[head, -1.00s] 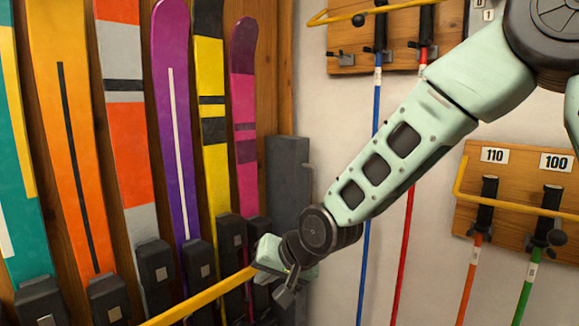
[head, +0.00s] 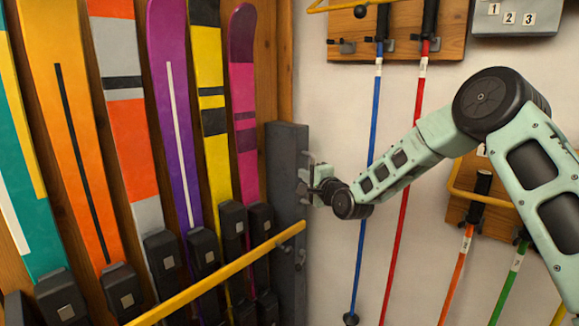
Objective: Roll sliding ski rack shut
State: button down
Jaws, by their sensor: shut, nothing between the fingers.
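The ski rack (head: 138,190) fills the left side, with wooden backing and several upright skis in dark clamps. A dark grey post (head: 286,160) stands at its right end. A yellow bar (head: 225,272) runs diagonally across the front of the clamps, and its far end shows near the post. My gripper (head: 304,186) is shut and empty at the right edge of the post, above the bar's end. I cannot tell whether it touches the post. The fingertips are small and partly hidden against dark metal.
Ski poles hang from a wooden wall board (head: 395,45) at the top, reaching down the pale wall (head: 330,110). A lower board with an orange pole (head: 460,270) and a green pole (head: 510,285) is partly behind my arm. A grey number box (head: 518,18) is at top right.

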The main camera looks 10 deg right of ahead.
jog(key=p, duration=0.4)
send_near(289, 166)
jog(key=w+a, duration=0.1)
jog(key=w+a+r, duration=0.1)
jog(key=w, duration=0.1)
jog(key=w+a+r, duration=0.1)
jog(key=a, duration=0.1)
jog(key=shift+w, duration=0.25)
